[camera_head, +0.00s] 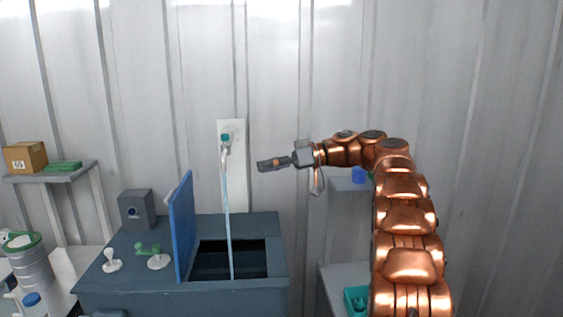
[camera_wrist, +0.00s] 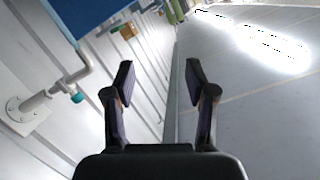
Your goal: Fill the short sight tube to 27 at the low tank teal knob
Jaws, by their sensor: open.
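The teal knob (camera_head: 225,138) sits on a tap on a pale wall plate (camera_head: 235,175). A thin pale-blue stream (camera_head: 227,220) runs from the spout down into the open dark tank (camera_head: 140,275). In the wrist view, a teal knob (camera_wrist: 77,94) shows at left on a grey pipe. My gripper (camera_head: 265,165) is to the right of the tap, slightly lower in the picture, pointing left and apart from it. The wrist view shows its fingers (camera_wrist: 160,75) spread with nothing between them. I cannot make out a short sight tube or its scale.
A blue lid (camera_head: 183,227) stands upright on the tank beside the opening. White and green fittings (camera_head: 150,255) and a grey box (camera_head: 136,210) are on the tank top. A cardboard box (camera_head: 25,157) sits on the left shelf. A teal tray (camera_head: 355,300) is at lower right.

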